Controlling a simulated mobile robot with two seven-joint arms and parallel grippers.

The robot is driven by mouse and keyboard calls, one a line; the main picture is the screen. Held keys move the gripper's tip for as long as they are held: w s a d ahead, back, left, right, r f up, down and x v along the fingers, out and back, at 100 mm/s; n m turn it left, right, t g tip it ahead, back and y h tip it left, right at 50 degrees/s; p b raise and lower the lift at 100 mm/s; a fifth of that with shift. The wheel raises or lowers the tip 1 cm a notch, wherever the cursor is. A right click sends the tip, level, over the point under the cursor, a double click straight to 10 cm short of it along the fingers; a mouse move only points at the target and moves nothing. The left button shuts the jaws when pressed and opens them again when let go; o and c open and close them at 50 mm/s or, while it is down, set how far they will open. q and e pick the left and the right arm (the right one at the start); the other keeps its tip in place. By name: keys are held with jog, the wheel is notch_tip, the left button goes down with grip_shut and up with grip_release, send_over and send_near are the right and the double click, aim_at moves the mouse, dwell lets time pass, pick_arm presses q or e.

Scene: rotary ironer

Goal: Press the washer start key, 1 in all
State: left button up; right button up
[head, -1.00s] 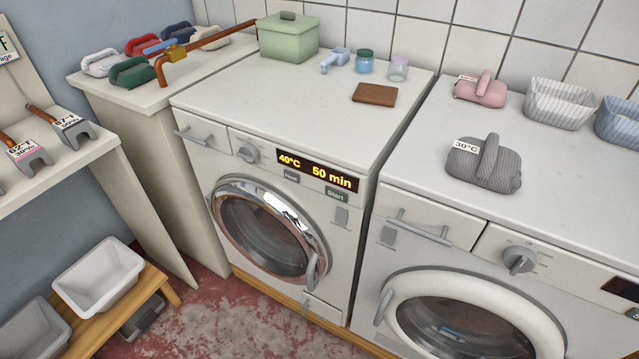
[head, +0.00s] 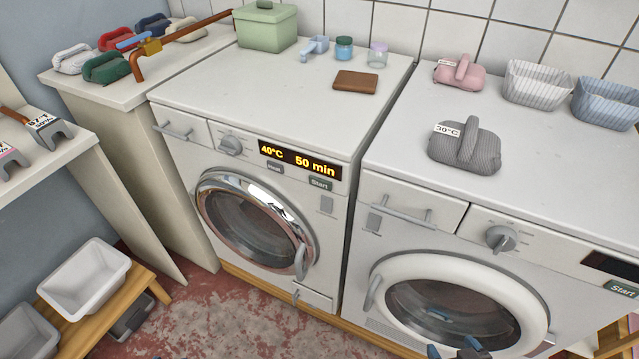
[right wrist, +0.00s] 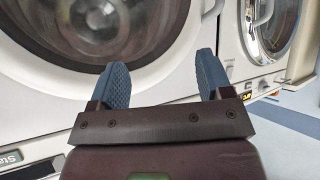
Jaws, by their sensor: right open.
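The left machine (head: 255,220) has a chrome-ringed door and a lit display (head: 300,160) reading 40°C and 50 min. Its Start key (head: 320,184) sits just below the display's right end. The right machine (head: 415,250) has a white-ringed door and a dark display. My right gripper (head: 453,351) is at the bottom edge, before the right machine's door. In the right wrist view its blue fingers (right wrist: 163,80) are apart and empty.
Door handles (head: 300,261) and drawer handles (head: 405,218) stick out from the fronts. A grey bundle tagged 30°C (head: 465,147) lies on the right machine. The red floor between is clear.

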jog(key=shift+a, duration=0.2)
grip_shut()
jog(key=shift+d, duration=0.2)
dwell(0.4)
jog(key=shift+a, duration=0.2)
dwell(0.4)
